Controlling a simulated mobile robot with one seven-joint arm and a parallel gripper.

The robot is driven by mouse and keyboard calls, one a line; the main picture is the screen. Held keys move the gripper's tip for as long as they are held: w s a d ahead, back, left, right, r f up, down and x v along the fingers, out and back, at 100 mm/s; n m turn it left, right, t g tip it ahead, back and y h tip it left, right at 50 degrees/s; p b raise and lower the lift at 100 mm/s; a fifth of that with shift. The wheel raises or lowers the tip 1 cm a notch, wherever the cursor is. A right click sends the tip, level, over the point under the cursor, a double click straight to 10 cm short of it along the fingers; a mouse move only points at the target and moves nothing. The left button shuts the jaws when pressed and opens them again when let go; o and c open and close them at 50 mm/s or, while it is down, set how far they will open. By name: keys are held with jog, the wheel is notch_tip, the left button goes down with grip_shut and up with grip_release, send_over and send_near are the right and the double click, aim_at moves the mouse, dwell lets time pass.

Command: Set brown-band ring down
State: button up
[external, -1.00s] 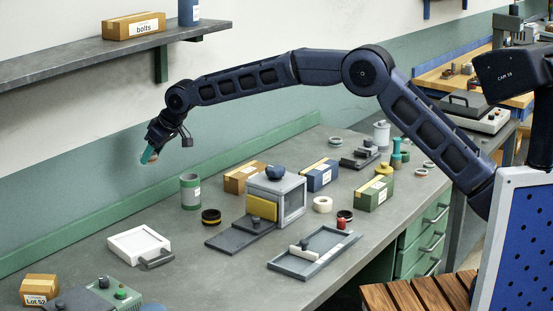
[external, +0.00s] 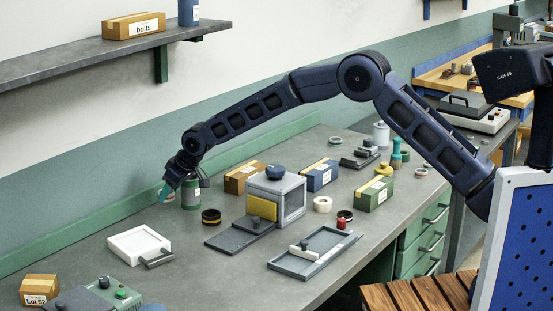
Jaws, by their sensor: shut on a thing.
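My gripper (external: 166,192), with teal fingertips, is at the left end of my arm, low over the bench just left of the green can. It is shut on the brown-band ring (external: 170,198). Only a small pale-brown bit of the ring shows by the fingertips; the rest is hidden by the fingers. I cannot tell whether the ring touches the grey bench top (external: 190,245).
The green can (external: 191,194) stands close to the right of my gripper. A dark ring with a yellow band (external: 211,217) lies in front of the can. A white tray (external: 138,244) is nearer the front left. Bare bench lies between them.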

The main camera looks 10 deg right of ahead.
aim_at(167, 218)
jog(key=shift+f, duration=3.1)
jog(key=shift+f, duration=0.15)
jog(key=o, duration=1)
jog(key=shift+o, duration=0.2)
jog(key=shift+r, duration=0.2)
jog(key=v, duration=1.2)
